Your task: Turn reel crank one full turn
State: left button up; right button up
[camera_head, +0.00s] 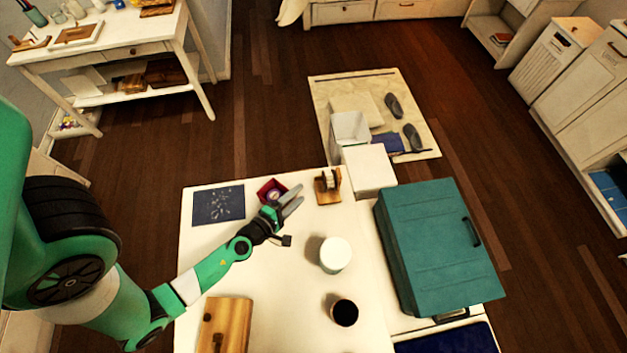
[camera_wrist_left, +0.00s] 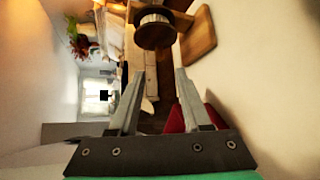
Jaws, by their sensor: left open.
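The reel (camera_head: 326,180) stands on a wooden base near the far edge of the white table. In the left wrist view the reel (camera_wrist_left: 155,30) shows as a dark-rimmed spool with a pale, ribbed middle, beside its wooden base (camera_wrist_left: 199,48). I cannot make out the crank clearly in either view. My left gripper (camera_head: 296,199) is open and empty, just left of and nearer than the reel, with its fingers pointing toward it. Its two fingers (camera_wrist_left: 155,88) are apart in the left wrist view and do not touch the reel. My right gripper is not in view.
A small red box (camera_head: 265,187) lies close beside the left gripper. A dark blue card (camera_head: 218,204), a white round container (camera_head: 335,255), a dark cup (camera_head: 344,312) and a wooden box (camera_head: 226,325) are on the table. A teal case (camera_head: 437,245) is at right.

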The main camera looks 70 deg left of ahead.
aim_at(325, 181)
pick_arm(q)
jog(key=b+x, duration=0.1)
jog(key=x, duration=0.7)
jog(key=shift+w, duration=0.2)
grip_shut()
